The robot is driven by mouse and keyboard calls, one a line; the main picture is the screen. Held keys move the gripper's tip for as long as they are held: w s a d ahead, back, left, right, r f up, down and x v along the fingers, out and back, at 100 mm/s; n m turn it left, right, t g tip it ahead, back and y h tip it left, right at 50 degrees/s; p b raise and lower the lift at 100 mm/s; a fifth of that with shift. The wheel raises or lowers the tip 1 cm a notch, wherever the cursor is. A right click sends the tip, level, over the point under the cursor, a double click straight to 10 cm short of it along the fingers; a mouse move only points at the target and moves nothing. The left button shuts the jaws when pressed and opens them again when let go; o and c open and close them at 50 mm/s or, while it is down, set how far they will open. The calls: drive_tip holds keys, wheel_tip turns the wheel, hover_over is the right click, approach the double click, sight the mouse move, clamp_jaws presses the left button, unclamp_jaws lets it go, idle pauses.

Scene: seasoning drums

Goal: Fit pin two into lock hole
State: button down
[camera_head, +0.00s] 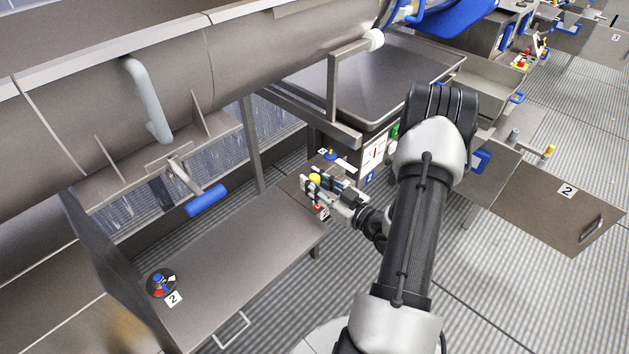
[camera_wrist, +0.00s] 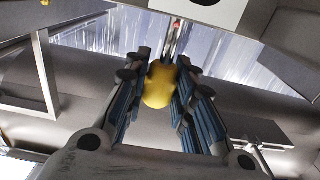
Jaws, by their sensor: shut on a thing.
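My gripper (camera_head: 318,188) is over the far right end of the low steel table. In the wrist view its blue-padded fingers (camera_wrist: 160,88) are shut on a yellow-headed pin (camera_wrist: 158,86). A thin shaft with a red part (camera_wrist: 174,38) extends beyond the yellow head. The yellow head also shows at the fingertips in the head view (camera_head: 315,178). I cannot make out a number on the pin. I cannot identify the lock hole with certainty in either view; the spot just below the fingers is partly hidden by the gripper.
A round fitting with blue and red parts (camera_head: 160,283) sits by a "2" label (camera_head: 174,299) on the near left of the steel table (camera_head: 245,245). The large steel drum (camera_head: 90,110) and its blue handle (camera_head: 206,201) are left. A steel tray (camera_head: 390,80) stands behind the gripper.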

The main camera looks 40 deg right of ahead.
drive_tip(key=shift+f, duration=1.9)
drive_tip(key=c, duration=1.3)
unclamp_jaws()
drive_tip(key=s, duration=0.8)
drive_tip(key=s+d, duration=0.1)
drive_tip(key=s, duration=0.3)
